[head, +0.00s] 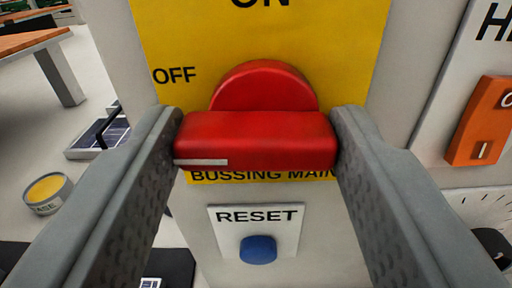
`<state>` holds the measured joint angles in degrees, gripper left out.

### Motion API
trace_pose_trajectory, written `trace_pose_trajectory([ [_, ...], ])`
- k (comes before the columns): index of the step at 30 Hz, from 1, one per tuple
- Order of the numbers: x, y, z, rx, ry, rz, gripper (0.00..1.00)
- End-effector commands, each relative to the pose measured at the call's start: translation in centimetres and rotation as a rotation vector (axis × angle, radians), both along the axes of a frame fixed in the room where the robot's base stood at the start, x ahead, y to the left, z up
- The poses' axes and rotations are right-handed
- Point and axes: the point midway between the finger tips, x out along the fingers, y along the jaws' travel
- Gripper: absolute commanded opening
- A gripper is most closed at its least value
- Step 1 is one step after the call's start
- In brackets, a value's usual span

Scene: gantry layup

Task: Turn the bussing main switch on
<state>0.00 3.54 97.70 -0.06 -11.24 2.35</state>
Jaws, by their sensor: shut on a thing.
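The bussing main switch is a red rotary handle (255,140) with a round red hub behind it, on a yellow plate (340,50). The plate reads ON at the top, OFF at the left and BUSSING MAIN along the bottom. The handle bar lies level, and a white mark on its left end points to the OFF side. My gripper (258,135) is shut on the handle, with one grey finger against each end. The fingers and handle cover part of the plate's lower lettering.
Below the switch is a RESET plate (282,219) with a blue button (258,249). An orange switch (481,122) is on a white panel to the right. At left are a wooden table (30,42), a small solar panel (112,135) and a can with a yellow top (47,191).

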Motion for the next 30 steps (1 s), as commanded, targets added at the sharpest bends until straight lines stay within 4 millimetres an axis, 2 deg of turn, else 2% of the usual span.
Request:
trace_pose_trajectory([
  [8,-0.01,-0.04,0.03,0.168,0.0,0.0,0.26],
  [30,-0.01,-0.26,0.14,0.866,0.0,-0.001,0.26],
])
